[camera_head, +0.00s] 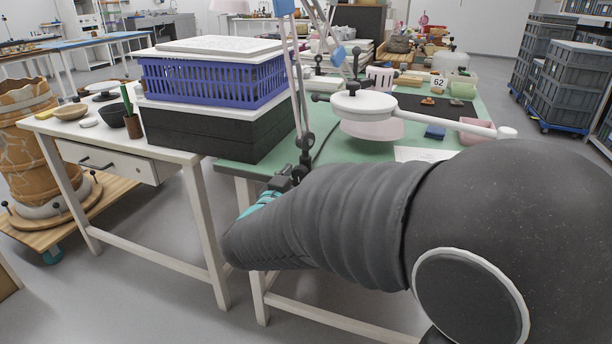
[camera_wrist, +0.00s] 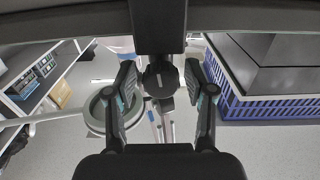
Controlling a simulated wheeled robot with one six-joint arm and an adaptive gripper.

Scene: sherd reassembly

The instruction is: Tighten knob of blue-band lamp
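A pale jointed lamp (camera_head: 296,85) with blue on its upper arm (camera_head: 285,6) rises from the green table's near edge. A dark knob (camera_wrist: 160,78) on a lamp joint sits in the middle of the wrist view. My gripper (camera_wrist: 160,80) is open, with one finger on each side of this knob and a visible gap at both sides. In the head view my dark arm covers much of the lower right, and my gripper (camera_head: 284,180) shows only in part by the lamp's lower post. I cannot tell whether the knob touches anything.
A round white lamp head (camera_head: 364,105) hangs over the green table (camera_head: 345,150). A blue crate (camera_head: 215,80) on dark boxes (camera_head: 205,130) stands close left of the lamp post; the blue crate also shows in the wrist view (camera_wrist: 270,108). Open floor lies in front.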

